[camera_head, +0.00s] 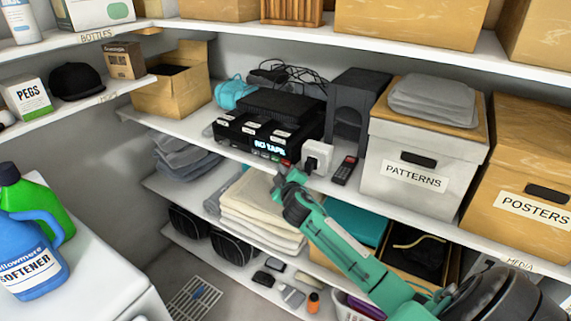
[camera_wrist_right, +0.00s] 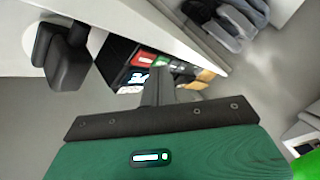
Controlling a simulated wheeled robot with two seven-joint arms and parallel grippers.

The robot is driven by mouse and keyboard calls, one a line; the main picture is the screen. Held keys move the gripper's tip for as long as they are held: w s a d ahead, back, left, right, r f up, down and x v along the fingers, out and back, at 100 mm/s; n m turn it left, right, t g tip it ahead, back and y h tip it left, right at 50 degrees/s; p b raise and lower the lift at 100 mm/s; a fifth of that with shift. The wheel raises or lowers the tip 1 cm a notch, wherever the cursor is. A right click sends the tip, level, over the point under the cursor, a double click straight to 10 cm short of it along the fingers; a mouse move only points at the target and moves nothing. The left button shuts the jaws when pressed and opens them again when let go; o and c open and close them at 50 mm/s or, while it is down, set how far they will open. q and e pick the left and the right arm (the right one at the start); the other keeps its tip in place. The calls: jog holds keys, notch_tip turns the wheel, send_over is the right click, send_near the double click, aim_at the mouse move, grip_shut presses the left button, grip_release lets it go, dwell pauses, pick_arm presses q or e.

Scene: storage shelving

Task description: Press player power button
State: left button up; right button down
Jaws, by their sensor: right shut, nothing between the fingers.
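The player (camera_head: 236,132) is a black device on the middle shelf, its lit display (camera_head: 270,147) reading "NO TAPE". Small coloured buttons (camera_head: 268,156) sit along its lower front edge. In the right wrist view the player's front (camera_wrist_right: 118,62) shows red and green buttons, tilted and partly hidden behind the fingers. My right gripper (camera_head: 283,174) is shut and empty, just in front of and below the player's right front corner. Its fingers also show in the right wrist view (camera_wrist_right: 162,85). I cannot tell whether they touch the player. My left gripper is not in view.
A white plug block (camera_head: 317,157) and a black remote (camera_head: 345,170) lie right of the player. A dark stand (camera_head: 355,103) and the PATTERNS box (camera_head: 415,172) stand farther right. Folded towels (camera_head: 262,208) lie on the shelf below. Cables (camera_head: 290,78) lie behind the player.

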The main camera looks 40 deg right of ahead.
jog(key=shift+a, duration=0.1)
jog(key=a, duration=0.1)
jog(key=s+a, duration=0.1)
jog(key=a, duration=0.1)
jog(key=s+a, duration=0.1)
jog(key=shift+a, duration=0.3)
dwell(0.9)
